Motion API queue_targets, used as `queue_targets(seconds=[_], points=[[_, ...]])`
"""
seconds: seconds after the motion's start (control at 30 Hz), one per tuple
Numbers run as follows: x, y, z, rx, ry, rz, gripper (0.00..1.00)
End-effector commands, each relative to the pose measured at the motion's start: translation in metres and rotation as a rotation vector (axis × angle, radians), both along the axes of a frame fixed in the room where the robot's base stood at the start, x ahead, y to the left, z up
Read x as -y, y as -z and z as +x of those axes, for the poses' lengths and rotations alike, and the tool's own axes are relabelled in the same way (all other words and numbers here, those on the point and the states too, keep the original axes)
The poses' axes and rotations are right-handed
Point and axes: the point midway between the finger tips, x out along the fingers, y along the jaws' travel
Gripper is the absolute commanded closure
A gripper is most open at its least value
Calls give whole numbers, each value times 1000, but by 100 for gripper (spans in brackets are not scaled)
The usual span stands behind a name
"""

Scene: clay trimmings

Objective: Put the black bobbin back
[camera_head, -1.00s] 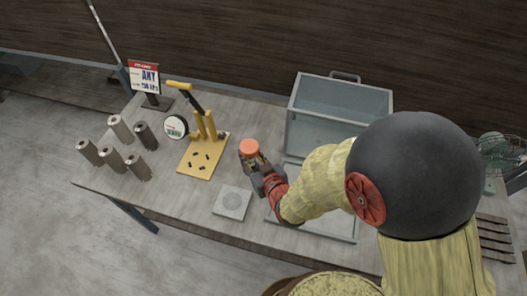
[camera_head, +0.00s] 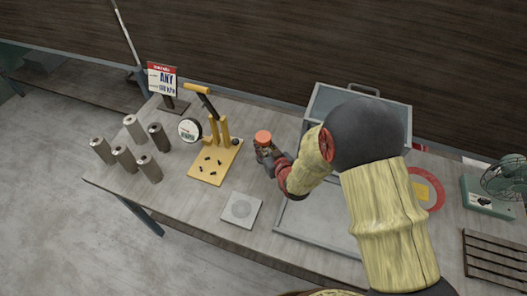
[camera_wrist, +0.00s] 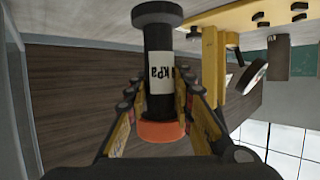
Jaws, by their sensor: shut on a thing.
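The black bobbin (camera_wrist: 158,52) is in my gripper, with a white label reading "kPa" and an orange end. In the wrist view my gripper (camera_wrist: 160,95) is shut around it, near the orange end, with one yellow-sided finger on each side. In the head view my gripper (camera_head: 268,156) holds it over the table, to the right of the yellow gauge stand. There its orange end (camera_head: 263,137) faces up, and most of its dark body is hidden by the fingers. The bobbin's far black flange is clear in the wrist view.
Several grey metal cylinders (camera_head: 123,158) stand at the table's left. A pale square plate (camera_head: 241,209), glass-walled box (camera_head: 392,110), fan (camera_head: 503,178) and dark slatted rack (camera_head: 492,262) are also around.

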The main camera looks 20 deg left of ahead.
Motion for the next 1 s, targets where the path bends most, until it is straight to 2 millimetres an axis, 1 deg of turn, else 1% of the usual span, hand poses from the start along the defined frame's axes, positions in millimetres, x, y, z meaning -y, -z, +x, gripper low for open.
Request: queue_targets(seconds=[0.17, 0.3, 0.4, 0.67, 0.77, 0.8, 1.0], points=[[-1, 7, 6, 1, 1, 0, 100], [-1, 28, 6, -2, 0, -1, 100], [-1, 38, 7, 0, 0, 0, 100], [-2, 38, 7, 2, 0, 1, 100], [-2, 41, 7, 2, 0, 1, 100], [-1, 42, 6, 0, 0, 0, 76], [-1, 41, 6, 0, 0, 0, 65]])
